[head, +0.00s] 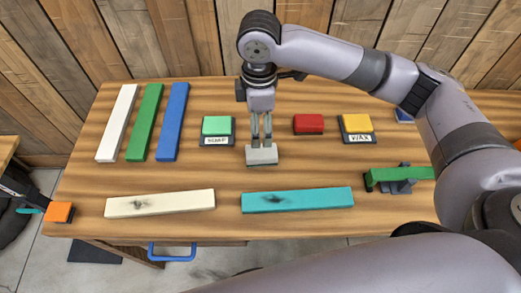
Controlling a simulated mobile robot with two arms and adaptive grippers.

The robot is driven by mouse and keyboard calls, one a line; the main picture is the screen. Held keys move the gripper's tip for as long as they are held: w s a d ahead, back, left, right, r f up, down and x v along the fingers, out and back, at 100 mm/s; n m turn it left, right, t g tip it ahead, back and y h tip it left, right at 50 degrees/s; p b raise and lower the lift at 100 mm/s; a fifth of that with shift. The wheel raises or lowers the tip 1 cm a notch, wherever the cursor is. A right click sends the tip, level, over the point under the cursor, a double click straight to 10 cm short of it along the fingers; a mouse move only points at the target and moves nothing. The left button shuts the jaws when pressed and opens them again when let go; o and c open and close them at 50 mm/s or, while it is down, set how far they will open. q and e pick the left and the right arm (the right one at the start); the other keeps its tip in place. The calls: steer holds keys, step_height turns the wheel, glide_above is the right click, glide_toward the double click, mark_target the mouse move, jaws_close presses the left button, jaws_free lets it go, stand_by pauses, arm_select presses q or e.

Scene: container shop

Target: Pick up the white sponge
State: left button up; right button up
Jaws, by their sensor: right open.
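The white sponge (262,156) looks like a small pale grey-white block on the wooden table, near its middle. My right gripper (262,138) points down directly above the sponge, with its two fingers apart. The fingertips reach the sponge's back upper edge in the picture; I cannot tell whether they touch it. The sponge appears to rest on the table.
Left of the sponge is a labelled green block (216,125); right are a red block (308,123) and labelled yellow block (357,123). A cream bar (160,203) and teal bar (297,199) lie in front. A green bar (407,174) sits right.

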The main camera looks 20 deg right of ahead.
glide_above(262, 151)
steer(key=f, duration=0.6)
steer(key=shift+w+a+f, duration=0.1)
steer(key=shift+a+f, duration=0.2)
steer(key=shift+f, duration=0.55)
steer(key=shift+d+f+p, duration=0.1)
steer(key=shift+f+p, duration=0.2)
steer(key=shift+f, duration=0.05)
steer(key=f, duration=0.3)
steer(key=shift+d+f, duration=0.2)
steer(key=shift+f, duration=0.4)
arm_select(q)
steer(key=shift+r, duration=0.55)
arm_select(e)
steer(key=c, duration=1.1)
steer(key=shift+c, duration=0.2)
